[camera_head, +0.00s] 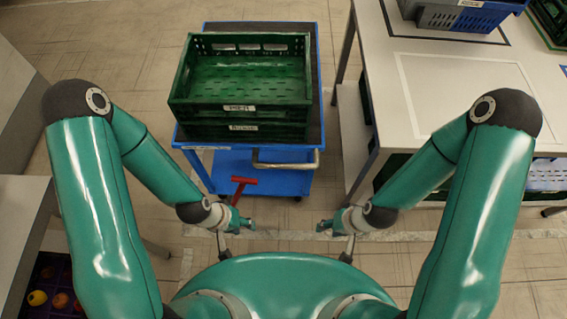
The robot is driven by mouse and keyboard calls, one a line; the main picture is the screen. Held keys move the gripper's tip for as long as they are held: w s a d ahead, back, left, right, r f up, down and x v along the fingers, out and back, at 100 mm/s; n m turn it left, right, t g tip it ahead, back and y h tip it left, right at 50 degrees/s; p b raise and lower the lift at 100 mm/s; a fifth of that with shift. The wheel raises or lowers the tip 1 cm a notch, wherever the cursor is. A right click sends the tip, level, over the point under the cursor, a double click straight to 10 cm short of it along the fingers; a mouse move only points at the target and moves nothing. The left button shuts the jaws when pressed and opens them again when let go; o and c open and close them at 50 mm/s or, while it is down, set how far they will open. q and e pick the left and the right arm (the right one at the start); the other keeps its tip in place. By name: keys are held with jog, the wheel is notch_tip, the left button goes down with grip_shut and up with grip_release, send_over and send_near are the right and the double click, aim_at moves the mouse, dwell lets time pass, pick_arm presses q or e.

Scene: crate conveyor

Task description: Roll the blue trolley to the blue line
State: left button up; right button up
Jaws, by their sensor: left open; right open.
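The blue trolley (230,165) stands on the floor ahead of me, left of the white table. Two stacked green crates (240,93) with white labels sit on its dark top; the upper one looks empty. A metal handle bar (285,165) sticks out from its near side, and a red lever (238,187) shows low at its near left. My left gripper (243,224) is open below the red lever in the picture. My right gripper (322,226) is open, right of the handle. Both are empty and appear apart from the trolley. I cannot make out a blue line on the floor.
A white table (400,30) with marked outlines stands close on the trolley's right, with a grey and blue crate (455,14) on it and crates beneath. A grey table (22,215) is at the left, with a purple crate of fruit (66,285) below. The floor left of the trolley is clear.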

pick_arm(q)
jog(key=shift+o, duration=0.8)
pick_arm(e)
jog(key=shift+o, duration=0.6)
jog(key=shift+w, duration=0.1)
pick_arm(q)
jog(key=shift+w+f+b, duration=0.1)
jog(key=shift+f+b, duration=0.2)
pick_arm(e)
jog(key=m+t+y+b, duration=0.5)
jog(key=t+y+b, duration=0.65)
jog(key=b, duration=1.95)
send_near(285, 166)
pick_arm(q)
notch_tip(285, 166, down, 31)
jog(key=shift+f, duration=0.1)
pick_arm(e)
jog(key=shift+t+h, duration=0.75)
jog(key=x, duration=0.6)
jog(key=f+x, duration=0.1)
jog(key=x, duration=0.3)
jog(key=shift+a, duration=0.35)
